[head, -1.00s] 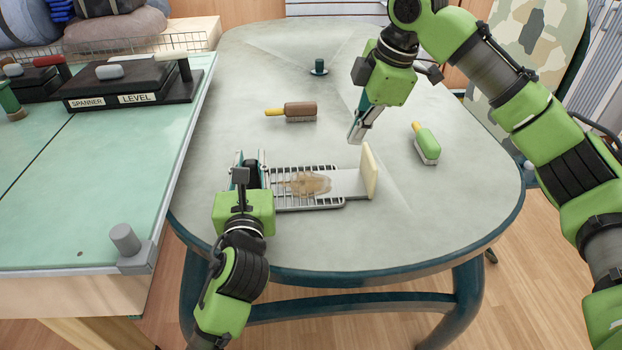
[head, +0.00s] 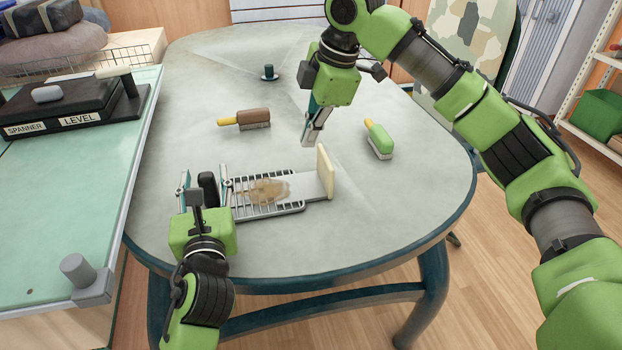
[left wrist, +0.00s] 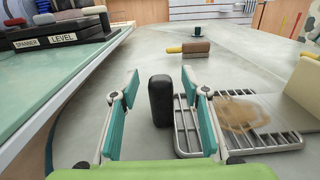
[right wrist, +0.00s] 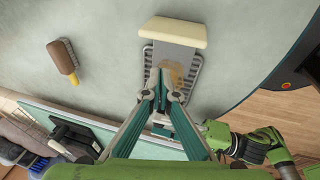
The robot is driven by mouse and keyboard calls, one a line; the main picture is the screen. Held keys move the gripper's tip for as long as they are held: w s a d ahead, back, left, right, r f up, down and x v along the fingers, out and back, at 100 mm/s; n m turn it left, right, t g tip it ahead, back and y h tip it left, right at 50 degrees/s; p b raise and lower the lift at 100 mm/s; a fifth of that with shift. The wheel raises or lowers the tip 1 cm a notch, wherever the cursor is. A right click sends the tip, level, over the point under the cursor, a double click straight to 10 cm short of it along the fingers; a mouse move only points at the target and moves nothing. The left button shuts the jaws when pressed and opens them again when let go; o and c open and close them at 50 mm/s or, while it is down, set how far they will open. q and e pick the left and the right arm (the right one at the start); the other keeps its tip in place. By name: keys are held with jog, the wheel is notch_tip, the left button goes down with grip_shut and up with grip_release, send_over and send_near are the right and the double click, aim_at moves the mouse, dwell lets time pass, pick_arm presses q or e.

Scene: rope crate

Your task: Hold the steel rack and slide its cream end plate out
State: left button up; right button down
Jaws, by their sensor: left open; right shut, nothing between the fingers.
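The steel rack (head: 285,210) lies on the table, its wire grid under a flat grey plate with a brown patch. The cream end plate (head: 325,172) stands upright at the rack's right end; it also shows in the right wrist view (right wrist: 174,32). A black handle (left wrist: 160,100) is at the rack's left end. My left gripper (head: 205,185) is open, with one finger on each side of the handle and gaps showing in the left wrist view. My right gripper (head: 310,140) is shut and empty, pointing down just behind and left of the cream plate.
A brown brush (head: 245,119) lies behind the rack and a green brush (head: 379,139) lies to its right. A small dark teal object (head: 269,73) stands at the back. A green-topped bench (head: 80,180) adjoins the table's left. The table's front right is clear.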

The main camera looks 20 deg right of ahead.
pick_arm(q)
jog(key=s, duration=1)
jog(key=shift+s+a, duration=0.1)
jog(key=shift+s, duration=0.25)
